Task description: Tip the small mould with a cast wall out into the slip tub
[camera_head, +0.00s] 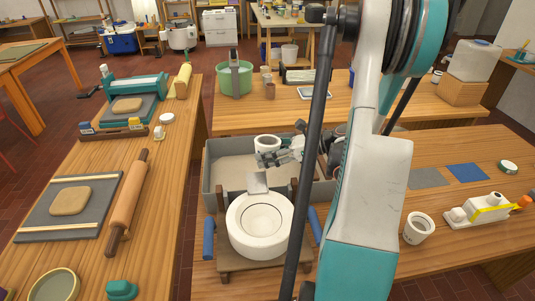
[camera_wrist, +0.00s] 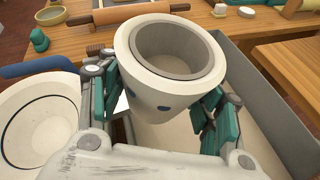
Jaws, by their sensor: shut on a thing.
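The small mould (camera_head: 267,143) is a white plaster cup held above the grey slip tub (camera_head: 213,181), which holds beige slip. In the wrist view the mould (camera_wrist: 185,90) shows a grey cast wall (camera_wrist: 180,71) lining its inside, with a hollow middle. It looks roughly upright, mouth up. My gripper (camera_head: 273,157) is shut on the mould, with green fingers on both sides of it in the wrist view (camera_wrist: 158,110). The tub's grey wall (camera_wrist: 262,100) shows at the right there. My arm hides part of the tub in the head view.
A large white round mould (camera_head: 258,250) on a wooden stand with blue handles stands in front of the tub. Another small white mould (camera_head: 418,228) is on the right bench. A rolling pin (camera_head: 128,198) and clay slabs lie on the left table. A green tub (camera_head: 235,81) stands behind.

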